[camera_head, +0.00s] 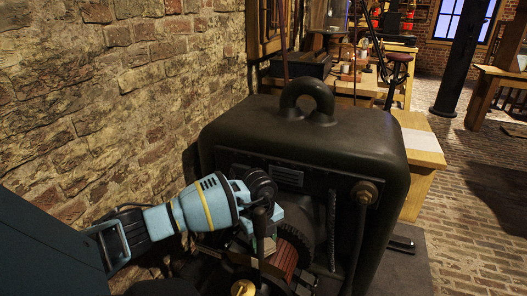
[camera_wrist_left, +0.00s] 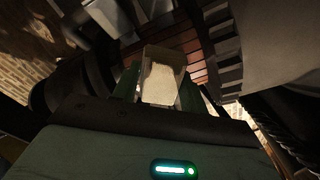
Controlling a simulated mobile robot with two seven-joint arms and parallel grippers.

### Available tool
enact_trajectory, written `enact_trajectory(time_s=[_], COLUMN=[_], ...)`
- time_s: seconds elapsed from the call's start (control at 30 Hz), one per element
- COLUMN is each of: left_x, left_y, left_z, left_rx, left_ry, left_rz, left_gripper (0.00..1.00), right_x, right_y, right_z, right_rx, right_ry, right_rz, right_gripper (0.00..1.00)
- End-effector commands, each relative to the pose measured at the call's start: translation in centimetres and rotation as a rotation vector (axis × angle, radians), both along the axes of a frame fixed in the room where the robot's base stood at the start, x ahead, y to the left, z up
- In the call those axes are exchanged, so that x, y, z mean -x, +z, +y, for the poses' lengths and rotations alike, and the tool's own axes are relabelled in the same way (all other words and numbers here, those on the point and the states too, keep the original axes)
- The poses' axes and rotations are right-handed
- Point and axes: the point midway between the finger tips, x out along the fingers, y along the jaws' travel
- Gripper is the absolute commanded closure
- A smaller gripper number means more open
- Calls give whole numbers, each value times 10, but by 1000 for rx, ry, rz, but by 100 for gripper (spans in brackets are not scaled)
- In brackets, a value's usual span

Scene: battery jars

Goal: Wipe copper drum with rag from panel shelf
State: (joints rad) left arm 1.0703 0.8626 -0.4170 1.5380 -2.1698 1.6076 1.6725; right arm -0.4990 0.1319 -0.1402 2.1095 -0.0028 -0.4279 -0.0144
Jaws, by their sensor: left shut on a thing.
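The copper drum (camera_head: 284,260) is a ribbed, reddish-brown cylinder low on the front of a big dark machine. It also shows as brown slats at the top of the left wrist view (camera_wrist_left: 186,42). My left gripper (camera_head: 266,236) is at the drum, shut on a pale cream piece with tan edges, which I take for the rag (camera_wrist_left: 160,80). The rag's far end lies against or just before the slats; I cannot tell if it touches. In the head view the gripper and wrist hide most of the rag and part of the drum. My right gripper is not in view.
The dark machine housing (camera_head: 310,130), with a lifting ring (camera_head: 307,98) on top, fills the middle. A brick wall (camera_head: 120,90) runs close on the left. A wooden bench (camera_head: 420,150) stands behind right. Brick floor (camera_head: 465,220) is open at the right.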

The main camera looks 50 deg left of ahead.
Motion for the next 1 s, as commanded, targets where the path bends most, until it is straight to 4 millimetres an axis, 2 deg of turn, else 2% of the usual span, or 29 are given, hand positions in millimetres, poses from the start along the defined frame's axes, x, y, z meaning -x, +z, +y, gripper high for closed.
enact_trajectory(time_s=[0.57, 1.0], left_x=[-1, -16], left_y=[-7, -3], left_z=[-2, -28], left_rx=[0, 2], left_ry=[0, 0], left_rz=[0, -1], left_gripper=[75, 75], right_x=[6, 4], right_y=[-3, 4], right_z=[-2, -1], right_rx=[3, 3], right_ry=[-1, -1], right_rz=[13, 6], right_gripper=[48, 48])
